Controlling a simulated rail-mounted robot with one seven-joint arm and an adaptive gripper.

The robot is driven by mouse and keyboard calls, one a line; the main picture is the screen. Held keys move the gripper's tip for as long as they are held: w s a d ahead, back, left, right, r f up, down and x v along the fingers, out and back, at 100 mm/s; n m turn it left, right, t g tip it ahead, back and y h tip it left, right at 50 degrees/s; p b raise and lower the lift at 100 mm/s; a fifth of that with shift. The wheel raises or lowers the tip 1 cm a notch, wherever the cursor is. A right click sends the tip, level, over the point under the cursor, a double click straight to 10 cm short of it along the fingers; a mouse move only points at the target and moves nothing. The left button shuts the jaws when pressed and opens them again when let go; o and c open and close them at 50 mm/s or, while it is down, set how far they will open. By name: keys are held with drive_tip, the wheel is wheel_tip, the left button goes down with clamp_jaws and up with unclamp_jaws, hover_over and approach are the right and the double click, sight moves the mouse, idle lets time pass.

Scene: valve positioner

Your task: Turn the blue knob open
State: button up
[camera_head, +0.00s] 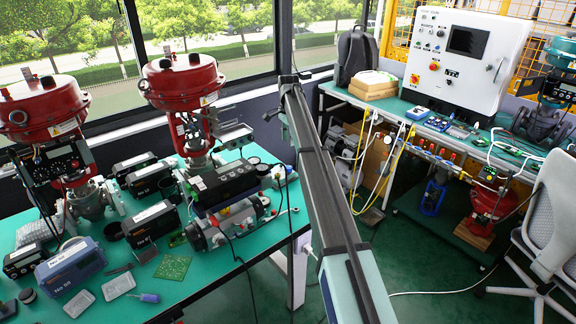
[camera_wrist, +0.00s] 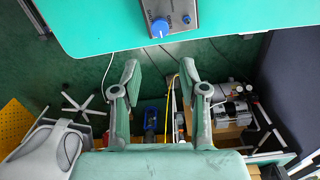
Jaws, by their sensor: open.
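The blue knob (camera_wrist: 160,28) sits on the face of a small grey box (camera_wrist: 176,14) at the top of the wrist view. The box lies near the edge of a green tabletop (camera_wrist: 90,25). My gripper (camera_wrist: 159,68) is open and empty, its two fingers apart on either side of the knob's line in the picture. The fingertips are short of the knob and do not touch it. I cannot make out the knob or my gripper in the head view.
In the head view, a green bench (camera_head: 110,290) on the left holds red actuators and instruments. A back bench carries a white control cabinet (camera_head: 459,55). A grey chair (camera_head: 553,215) stands at right. Cables cross the floor. The tabletop around the grey box looks clear in the wrist view.

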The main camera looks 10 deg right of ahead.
sight(289, 167)
wheel_tip(289, 167, down, 14)
drive_tip(key=p, duration=0.2)
drive_tip(key=shift+p, duration=0.4)
clamp_jaws()
